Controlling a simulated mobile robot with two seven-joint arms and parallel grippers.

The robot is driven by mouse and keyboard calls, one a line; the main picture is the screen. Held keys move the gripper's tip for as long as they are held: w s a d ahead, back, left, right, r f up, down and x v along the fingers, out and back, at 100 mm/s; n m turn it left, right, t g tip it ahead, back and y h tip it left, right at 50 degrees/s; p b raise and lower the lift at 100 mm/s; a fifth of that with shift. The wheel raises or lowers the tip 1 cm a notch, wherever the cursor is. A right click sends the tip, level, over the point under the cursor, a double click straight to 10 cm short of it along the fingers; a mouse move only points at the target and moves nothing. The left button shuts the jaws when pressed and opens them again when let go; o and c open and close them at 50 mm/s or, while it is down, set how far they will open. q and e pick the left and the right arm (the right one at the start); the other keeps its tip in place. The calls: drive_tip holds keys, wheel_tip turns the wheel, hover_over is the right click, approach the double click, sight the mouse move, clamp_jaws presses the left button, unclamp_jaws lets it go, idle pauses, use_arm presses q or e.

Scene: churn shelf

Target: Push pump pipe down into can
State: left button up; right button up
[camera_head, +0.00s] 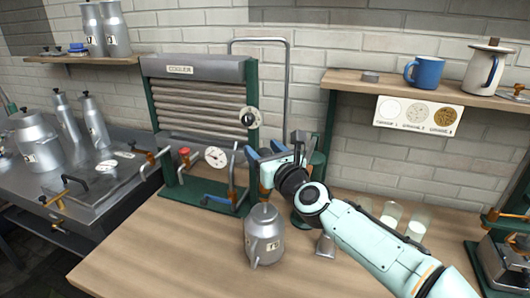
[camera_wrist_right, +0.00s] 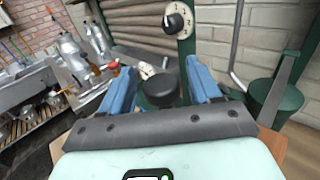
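The grey metal can (camera_head: 264,240) with a number label and a lid or cap on top stands on the wooden counter, below and slightly left of my right gripper (camera_head: 267,153). My right gripper is open, with its blue fingers apart. In the right wrist view, a dark round knob (camera_wrist_right: 162,90) sits between the fingers (camera_wrist_right: 163,78), with a gap on each side. I cannot tell whether this knob is the top of the pump pipe. No pump pipe can be clearly made out in the head view, where my gripper and wrist hide that area. My left gripper is out of view.
The cooler (camera_head: 196,95) stands behind, with taps and a dial (camera_head: 215,157) along its front. A green vessel (camera_wrist_right: 275,97) is right of my gripper. Glasses (camera_head: 391,212) stand beyond my right forearm. The counter left of the can is clear.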

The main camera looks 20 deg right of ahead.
drive_tip(key=shift+s, duration=0.1)
drive_tip(key=shift+s+d, duration=0.15)
drive_tip(key=shift+s, duration=0.15)
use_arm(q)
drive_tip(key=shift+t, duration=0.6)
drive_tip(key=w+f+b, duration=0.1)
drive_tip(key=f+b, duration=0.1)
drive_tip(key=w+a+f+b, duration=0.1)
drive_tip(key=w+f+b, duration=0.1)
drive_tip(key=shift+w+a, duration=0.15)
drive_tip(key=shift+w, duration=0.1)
use_arm(e)
drive_tip(key=s+d, duration=0.2)
drive_tip(key=s, duration=1)
drive_tip(key=shift+s+d, duration=0.15)
drive_tip(key=shift+s, duration=0.05)
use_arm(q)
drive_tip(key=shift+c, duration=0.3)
